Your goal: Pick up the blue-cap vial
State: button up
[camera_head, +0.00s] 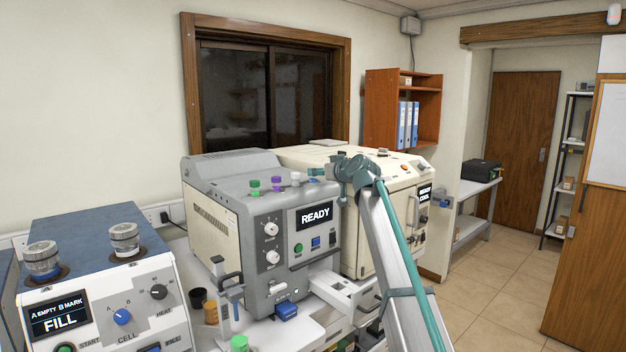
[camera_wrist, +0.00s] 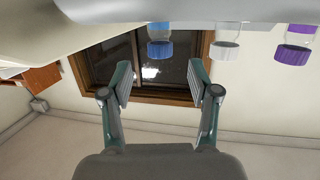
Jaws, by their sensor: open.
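The blue-cap vial (camera_wrist: 160,48) shows upside down at the top middle of the wrist view, its cap lined up with the gap between my fingers. My gripper (camera_wrist: 161,78) is open and empty, with one finger on each side of that gap. I cannot tell how far the vial is from the fingertips. In the head view my gripper (camera_head: 318,173) is at the right end of a row of vials on the grey machine. I cannot make out the blue cap there.
A white-cap vial (camera_wrist: 224,50) and a purple-cap vial (camera_wrist: 294,55) stand in the same row, the white one nearer. A green-cap vial (camera_head: 254,187) is at the row's left end in the head view. A cream machine (camera_head: 385,185) stands behind the grey machine (camera_head: 230,205).

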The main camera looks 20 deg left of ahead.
aim_at(316, 183)
jog(key=p+x, duration=0.1)
jog(key=x, duration=0.2)
jog(key=shift+w+a, duration=0.25)
jog(key=shift+a, duration=0.05)
jog(key=shift+w+a+f+p, duration=0.15)
jog(key=shift+w+a+p, duration=0.1)
jog(key=shift+a+p, duration=0.1)
grip_shut()
